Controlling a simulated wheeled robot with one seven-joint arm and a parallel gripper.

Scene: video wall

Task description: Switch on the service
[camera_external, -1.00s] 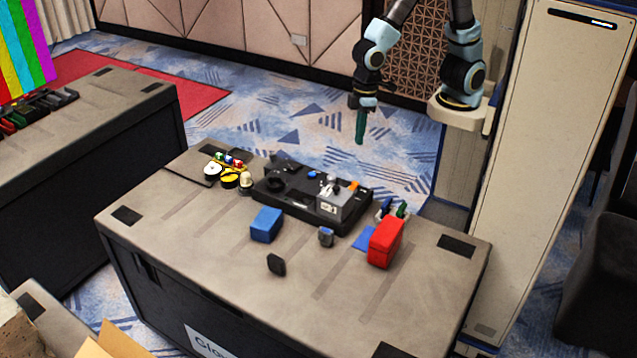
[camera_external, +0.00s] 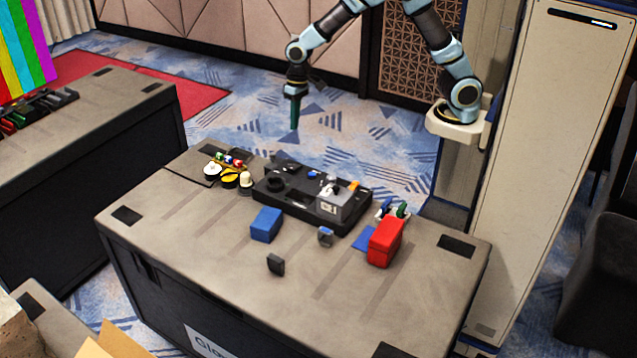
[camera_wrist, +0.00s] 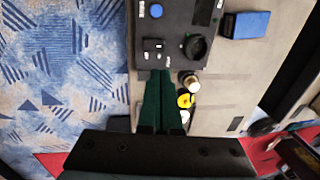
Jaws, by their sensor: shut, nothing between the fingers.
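My gripper (camera_external: 294,122) has green fingers pointing down, closed together, above and behind the far edge of the table in the external view. In the wrist view the shut fingers (camera_wrist: 160,98) reach toward the black panel (camera_wrist: 176,25) and hold nothing. The panel (camera_external: 296,204) lies on the table. On it are a small dark block (camera_wrist: 153,49) that looks like a switch, a round black ring (camera_wrist: 196,47) and a blue button (camera_wrist: 156,11). A grey box (camera_external: 338,205) with a light knob stands at its right end. I see no readable service label.
A blue box (camera_external: 266,225), a grey-blue piece (camera_external: 326,237), a black block (camera_external: 276,264) and a red box (camera_external: 385,243) stand in front of or beside the panel. Small yellow, white and beige items (camera_external: 229,179) crowd its left end. The table's front is mostly clear.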

